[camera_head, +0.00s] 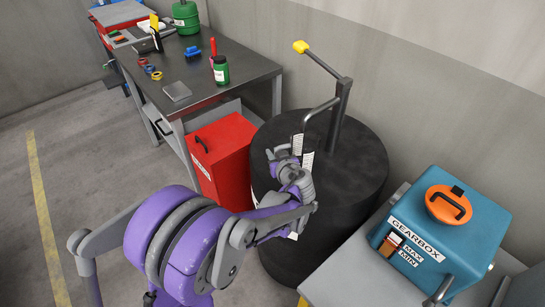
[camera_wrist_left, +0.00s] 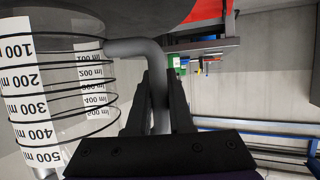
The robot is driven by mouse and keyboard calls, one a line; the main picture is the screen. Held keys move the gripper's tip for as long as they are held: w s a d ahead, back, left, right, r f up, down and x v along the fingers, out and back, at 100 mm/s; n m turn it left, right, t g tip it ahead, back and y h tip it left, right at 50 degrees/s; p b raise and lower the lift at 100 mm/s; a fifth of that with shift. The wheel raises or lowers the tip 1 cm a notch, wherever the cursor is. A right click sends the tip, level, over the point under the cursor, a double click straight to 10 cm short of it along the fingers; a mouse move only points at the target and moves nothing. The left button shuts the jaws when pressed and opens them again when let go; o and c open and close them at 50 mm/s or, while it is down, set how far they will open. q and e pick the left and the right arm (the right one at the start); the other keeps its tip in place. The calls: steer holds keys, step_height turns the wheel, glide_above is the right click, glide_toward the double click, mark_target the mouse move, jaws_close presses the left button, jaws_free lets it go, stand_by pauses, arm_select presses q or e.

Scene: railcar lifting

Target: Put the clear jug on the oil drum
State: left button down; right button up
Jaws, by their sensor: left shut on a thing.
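The black oil drum (camera_head: 358,150) stands upright in the middle of the head view, with a grey pump pipe rising from its top. My left gripper (camera_head: 284,160) is in front of the drum in the head view. In the left wrist view its fingers (camera_wrist_left: 160,85) are shut on the grey bent handle of the clear jug (camera_wrist_left: 60,95). The jug has dark rings and white millilitre scales. In the head view my arm hides much of the jug, and only its white scale strip (camera_head: 307,161) shows clearly. I cannot tell whether the jug touches the drum. My right gripper is not in view.
A red can (camera_head: 222,155) stands left of the drum, by a dark workbench (camera_head: 235,72) with bottles and small parts. At the right, a blue gearbox (camera_head: 450,225) with an orange cap sits on a grey table (camera_head: 350,275). The pump's yellow-tipped lever (camera_head: 322,64) projects above the drum.

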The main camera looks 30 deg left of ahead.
arm_select(q)
steer(key=shift+x, duration=0.9)
step_height(320, 180, down, 3)
steer(key=shift+r, duration=0.1)
steer(key=shift+s, duration=0.1)
steer(key=c, duration=0.8)
jaws_free()
